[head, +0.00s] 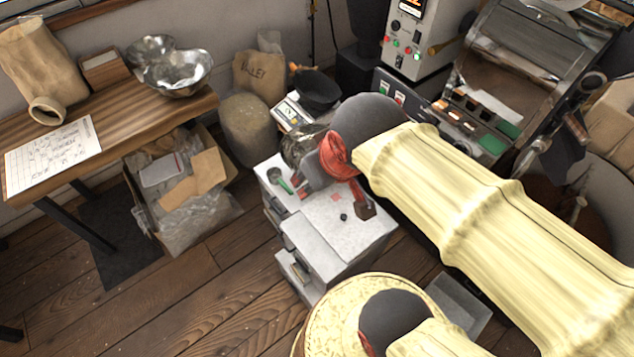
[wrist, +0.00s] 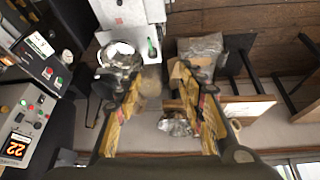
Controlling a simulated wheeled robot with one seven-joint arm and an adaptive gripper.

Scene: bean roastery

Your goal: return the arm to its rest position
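My arm, in a cream ribbed sleeve, reaches across the head view from the lower right to a grey and red wrist above a light grey cabinet (head: 335,232). My gripper (wrist: 164,84) is open in the wrist view, with its two yellow-sided fingers spread wide and nothing held between them. In the head view I cannot make out the fingers clearly near the wrist.
A wooden table (head: 120,75) with metal bowls (head: 172,68) and a paper bag stands at left. A bin of packaging (head: 190,200) sits below it. Sacks (head: 258,77) and a black pan (head: 316,92) are behind the cabinet. Machines fill the upper right. Floor at lower left is clear.

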